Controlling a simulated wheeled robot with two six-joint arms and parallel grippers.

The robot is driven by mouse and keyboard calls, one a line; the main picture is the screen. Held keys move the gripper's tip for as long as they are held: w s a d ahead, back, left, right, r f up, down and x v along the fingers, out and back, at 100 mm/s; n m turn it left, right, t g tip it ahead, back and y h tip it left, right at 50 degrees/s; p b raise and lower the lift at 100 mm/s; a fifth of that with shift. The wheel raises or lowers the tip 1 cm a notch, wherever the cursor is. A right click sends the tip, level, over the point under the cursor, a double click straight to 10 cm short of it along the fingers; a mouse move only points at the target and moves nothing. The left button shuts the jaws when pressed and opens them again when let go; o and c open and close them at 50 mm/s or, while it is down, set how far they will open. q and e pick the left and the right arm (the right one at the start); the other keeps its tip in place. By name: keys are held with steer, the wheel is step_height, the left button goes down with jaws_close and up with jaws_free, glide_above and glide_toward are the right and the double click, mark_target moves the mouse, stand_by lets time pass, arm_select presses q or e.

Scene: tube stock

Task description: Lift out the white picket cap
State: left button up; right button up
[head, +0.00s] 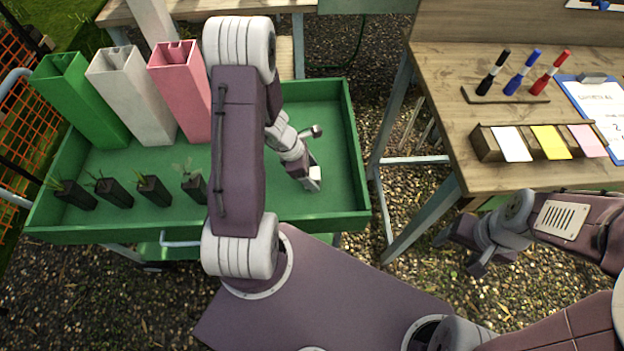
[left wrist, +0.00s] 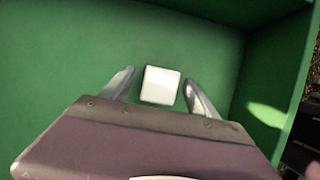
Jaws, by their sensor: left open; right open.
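The white picket cap (left wrist: 160,85) is a small white block with rounded corners on the green floor of the cart tray. In the head view the cap (head: 315,173) shows at my left gripper's tip, in the tray's right part. My left gripper (left wrist: 160,92) is open, with one finger on each side of the cap and a visible gap to both. In the head view my left gripper (head: 306,177) is partly hidden by my own arm. My right gripper (head: 460,255) is open and empty in front of the workbench.
The green tray (head: 357,150) has raised walls. Green (head: 80,97), white (head: 135,95) and pink (head: 183,92) square tubes lean at its left, behind several potted seedlings (head: 153,190). The workbench (head: 440,80) at right bears markers, coloured cards and a clipboard.

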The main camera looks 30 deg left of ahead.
mark_target(312, 173)
arm_select(q)
steer(key=c, duration=1.4)
step_height(312, 173, up, 10)
steer(key=p, duration=0.6)
steer(key=shift+r, duration=0.1)
steer(key=shift+r+p, duration=0.65)
steer(key=shift+p, duration=0.15)
